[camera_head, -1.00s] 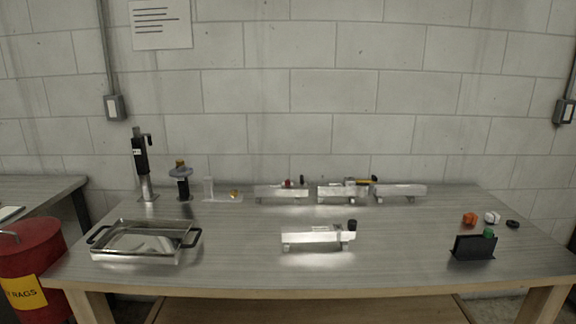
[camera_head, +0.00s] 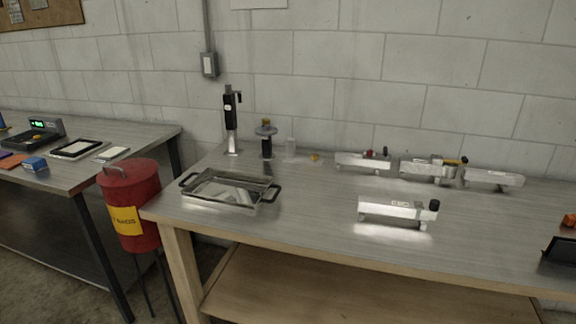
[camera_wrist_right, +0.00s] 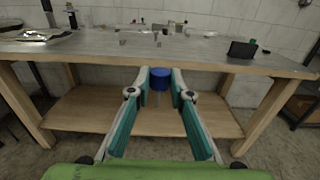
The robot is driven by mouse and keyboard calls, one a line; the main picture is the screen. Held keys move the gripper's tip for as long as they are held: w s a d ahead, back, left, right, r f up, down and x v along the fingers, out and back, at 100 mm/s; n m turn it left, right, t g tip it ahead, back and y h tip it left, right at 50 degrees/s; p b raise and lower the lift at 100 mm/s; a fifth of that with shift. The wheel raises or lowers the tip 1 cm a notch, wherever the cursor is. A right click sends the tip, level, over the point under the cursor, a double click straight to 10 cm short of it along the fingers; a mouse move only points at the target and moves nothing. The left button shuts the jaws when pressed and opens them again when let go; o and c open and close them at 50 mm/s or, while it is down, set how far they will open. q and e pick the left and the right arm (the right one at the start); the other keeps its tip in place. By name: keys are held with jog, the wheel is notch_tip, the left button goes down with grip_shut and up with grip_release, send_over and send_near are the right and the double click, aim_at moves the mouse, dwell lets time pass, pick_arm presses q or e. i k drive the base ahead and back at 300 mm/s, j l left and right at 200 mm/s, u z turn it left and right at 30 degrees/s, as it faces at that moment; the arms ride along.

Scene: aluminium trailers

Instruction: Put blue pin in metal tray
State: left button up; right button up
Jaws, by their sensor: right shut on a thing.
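The blue pin (camera_wrist_right: 160,78) is between the fingertips of my right gripper (camera_wrist_right: 160,88) in the right wrist view. The gripper is shut on it, and only its round blue upper part shows clearly. It is held in front of the table edge, away from the tray. The metal tray (camera_head: 223,204) is a shallow shiny pan with two black handles, at the left front of the table in the head view. It also shows at the upper left of the right wrist view (camera_wrist_right: 42,39). My left gripper is in neither current view.
Aluminium trailers (camera_head: 392,209) stand on the table (camera_head: 310,226), one in front and others behind. A black pump-like tool (camera_head: 231,120) stands behind the tray. A red rag bin (camera_head: 131,205) is left of the table. A black holder (camera_wrist_right: 242,49) is at the right. Tabletop between tray and front trailer is clear.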

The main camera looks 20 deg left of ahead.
aim_at(221, 182)
jog(key=i+j, duration=0.15)
jog(key=j, duration=0.4)
jog(key=i+j, duration=0.2)
jog(key=j, duration=0.3)
jog(key=i+j, duration=0.15)
jog(key=j, duration=0.4)
jog(key=i+j, duration=0.15)
jog(key=j, duration=0.4)
jog(key=i+j+z, duration=0.1)
jog(key=j, duration=0.4)
jog(key=i+j, duration=0.2)
jog(key=j, duration=0.35)
jog(key=i+j, duration=0.15)
jog(key=j, duration=0.4)
jog(key=i+j, duration=0.15)
jog(key=j, duration=0.4)
